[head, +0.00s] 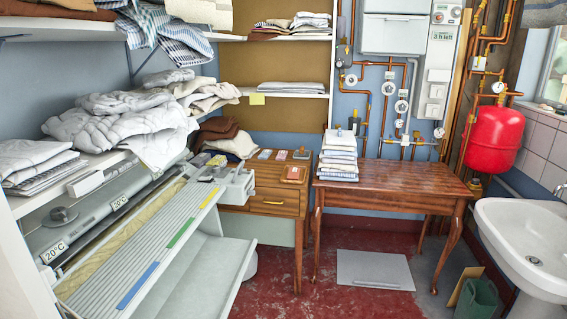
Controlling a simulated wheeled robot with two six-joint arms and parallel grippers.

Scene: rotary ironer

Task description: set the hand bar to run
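The rotary ironer (141,252) runs along the left side of the head view. It has a pale ribbed feed board with blue, green and yellow strips, and a beige padded roll (98,268) behind it. A long grey housing (92,222) with a round dark knob and 20°C labels lies behind the roll. A grey end unit (233,184) stands at the ironer's far end. I cannot tell for certain which part is the hand bar or how it is set. Neither of my grippers is in view.
Piled linen (120,122) covers the shelf above the ironer. A wooden cabinet (277,200) and a wooden table (397,184) with folded linen stand at the back. A sink (524,235) is at the right. The red floor (340,297) in the middle is mostly clear.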

